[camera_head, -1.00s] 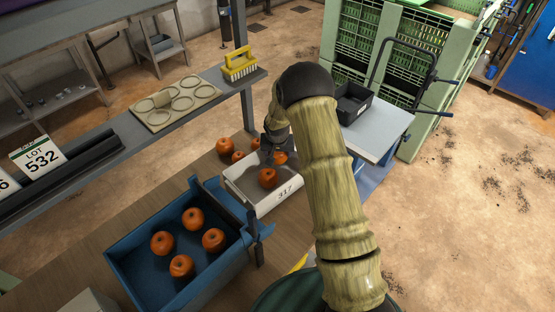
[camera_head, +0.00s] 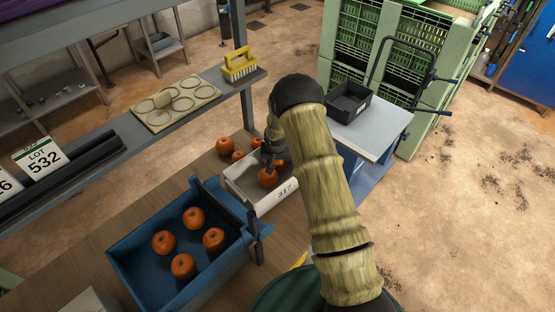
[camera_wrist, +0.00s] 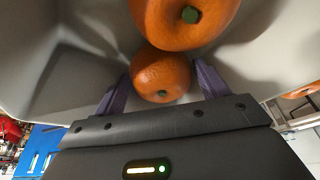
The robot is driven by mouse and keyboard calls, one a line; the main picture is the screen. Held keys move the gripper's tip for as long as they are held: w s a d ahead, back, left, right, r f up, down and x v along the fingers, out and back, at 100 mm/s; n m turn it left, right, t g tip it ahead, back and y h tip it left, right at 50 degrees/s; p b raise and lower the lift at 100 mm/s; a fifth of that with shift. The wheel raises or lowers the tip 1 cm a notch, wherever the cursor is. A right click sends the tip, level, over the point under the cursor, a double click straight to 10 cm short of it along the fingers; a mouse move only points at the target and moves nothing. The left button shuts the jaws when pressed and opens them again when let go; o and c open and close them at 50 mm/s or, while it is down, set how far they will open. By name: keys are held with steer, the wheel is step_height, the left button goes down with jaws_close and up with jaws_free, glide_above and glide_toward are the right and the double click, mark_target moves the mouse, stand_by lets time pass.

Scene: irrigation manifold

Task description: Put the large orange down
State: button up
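In the head view my gripper (camera_head: 269,157) reaches down into a white tray marked 317 (camera_head: 262,205). An orange (camera_head: 268,178) shows right below its fingers. In the wrist view a large orange (camera_wrist: 185,20) with a green stem fills the top middle. A smaller-looking orange (camera_wrist: 160,75) lies between my two purple fingers (camera_wrist: 162,78), close to both. I cannot tell whether the fingers press on it or stand slightly apart. Grey tray walls surround both oranges. In the head view my arm and gripper hide part of the tray.
A blue crate (camera_head: 125,263) with several oranges stands in front of the tray. Loose oranges (camera_head: 226,146) lie on the wooden bench behind it. A black bin (camera_head: 349,98) stands on the cart.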

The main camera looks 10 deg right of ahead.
steer(key=shift+r, duration=0.1)
steer(key=shift+r, duration=0.15)
steer(key=b+v, duration=0.2)
steer(key=v, duration=0.9)
steer(key=shift+r+b, duration=0.35)
steer(key=shift+b, duration=0.05)
steer(key=shift+s+r, duration=0.1)
steer(key=shift+s, duration=0.1)
steer(key=s+r+n, duration=0.1)
steer(key=s+r, duration=0.2)
steer(key=s, duration=0.6)
steer(key=s+d+r+n, duration=0.1)
steer(key=s+r, duration=0.3)
steer(key=s, duration=0.5)
steer(key=s+d+r+g, duration=0.1)
steer(key=s+r, duration=0.2)
steer(key=s, duration=0.6)
steer(key=shift+s+r+n+y, duration=0.2)
steer(key=shift+r+n+y, duration=0.15)
steer(key=shift+n+y, duration=0.05)
